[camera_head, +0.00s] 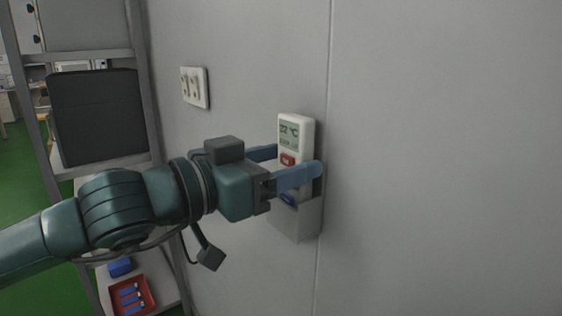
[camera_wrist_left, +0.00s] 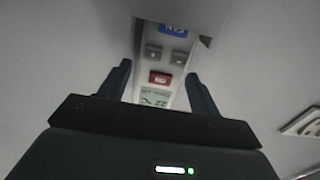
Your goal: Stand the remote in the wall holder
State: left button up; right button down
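The white remote (camera_head: 296,122), with a grey-green display, a red button and a blue button, stands upright against the wall. Its lower end is in the light grey wall holder (camera_head: 297,223), and the holder hides its bottom. In the left wrist view the remote (camera_wrist_left: 160,80) shows upside down, its blue button near the holder's opening (camera_wrist_left: 205,41). My left gripper (camera_head: 291,160) is around the remote above the holder, one finger on each side. In the left wrist view its fingers (camera_wrist_left: 158,70) are spread, with a gap beside the remote. My right gripper is not in view.
A white wall switch plate (camera_head: 194,88) is on the wall left of the remote. A metal shelf with a black bin (camera_head: 101,116) stands at the left. Below it are a red tray (camera_head: 149,296) with blue items and a blue box (camera_head: 120,267). The wall to the right is bare.

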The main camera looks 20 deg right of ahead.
pick_arm(q)
jog(key=shift+o, duration=0.9)
jog(key=shift+a, duration=0.15)
jog(key=b+v, duration=0.1)
jog(key=v, duration=1.2)
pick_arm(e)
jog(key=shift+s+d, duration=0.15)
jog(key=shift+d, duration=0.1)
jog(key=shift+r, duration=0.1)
